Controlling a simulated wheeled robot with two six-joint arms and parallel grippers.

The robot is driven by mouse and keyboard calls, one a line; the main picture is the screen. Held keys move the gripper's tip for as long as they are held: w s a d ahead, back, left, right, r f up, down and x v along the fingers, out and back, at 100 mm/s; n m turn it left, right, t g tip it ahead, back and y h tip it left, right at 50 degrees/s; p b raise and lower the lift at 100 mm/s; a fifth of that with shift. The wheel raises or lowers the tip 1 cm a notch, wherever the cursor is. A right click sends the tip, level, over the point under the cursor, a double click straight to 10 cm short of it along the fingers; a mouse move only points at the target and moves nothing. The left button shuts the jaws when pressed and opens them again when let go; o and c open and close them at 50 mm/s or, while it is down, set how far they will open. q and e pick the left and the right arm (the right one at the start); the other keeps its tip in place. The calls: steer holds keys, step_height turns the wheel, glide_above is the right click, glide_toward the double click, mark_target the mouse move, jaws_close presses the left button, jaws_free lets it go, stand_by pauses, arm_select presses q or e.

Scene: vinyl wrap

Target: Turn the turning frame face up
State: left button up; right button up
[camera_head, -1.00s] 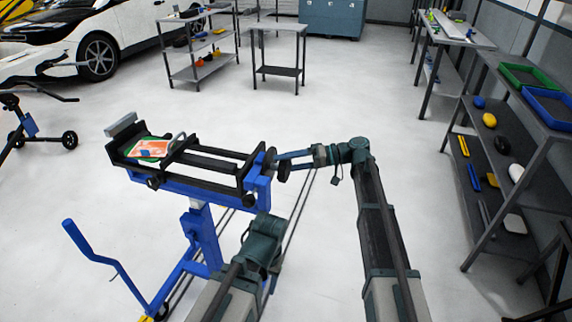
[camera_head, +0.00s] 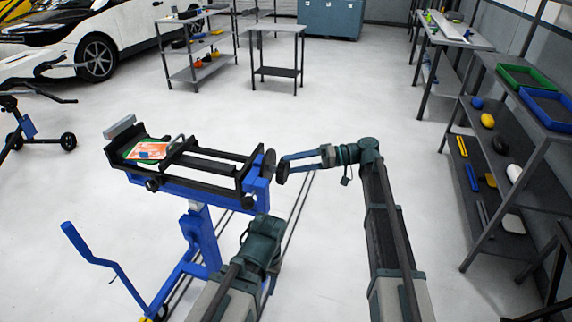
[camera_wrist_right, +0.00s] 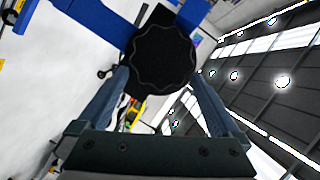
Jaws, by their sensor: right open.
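The turning frame (camera_head: 205,165) is a black frame with two long rails, lying roughly level on a blue stand (camera_head: 200,235) in the head view. A round black knob (camera_head: 269,163) is at its right end. In the right wrist view the wavy-edged knob (camera_wrist_right: 163,55) fills the space ahead of the fingers. My right gripper (camera_head: 284,167) is open, its blue fingers pointing at the knob from the right. It seems just clear of the knob; contact is hard to tell. My left arm (camera_head: 262,240) shows below the frame, but its gripper is hidden.
An orange and green printed piece (camera_head: 148,150) lies at the frame's left end. A blue crank-like bar (camera_head: 92,255) rises at lower left. Shelves with trays (camera_head: 545,105) stand at right. The floor between frame and shelves is clear.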

steer(key=d+r+p, duration=0.1)
steer(key=d+r, duration=0.1)
steer(key=d, duration=0.8)
steer(key=shift+d+p, duration=0.25)
steer(key=shift+p, duration=0.15)
steer(key=shift+w, duration=0.1)
steer(key=s+a+f+m+h, duration=0.35)
steer(key=s+f+h, duration=0.35)
steer(key=s+f, duration=0.5)
steer(key=s+d+f+m+t+h, duration=0.1)
steer(key=s+d+f+h, duration=0.25)
steer(key=s, duration=0.25)
steer(key=s+d+f+m+h, duration=0.1)
steer(key=s+d+f+h, duration=0.1)
steer(key=s+h, duration=0.3)
steer(key=s+a+r+n+h+p, duration=0.1)
steer(key=s+a+r+n+p, duration=0.2)
steer(key=s+a+r+p, duration=0.3)
steer(key=a+r+p, duration=0.3)
steer(key=shift+a+g, duration=0.3)
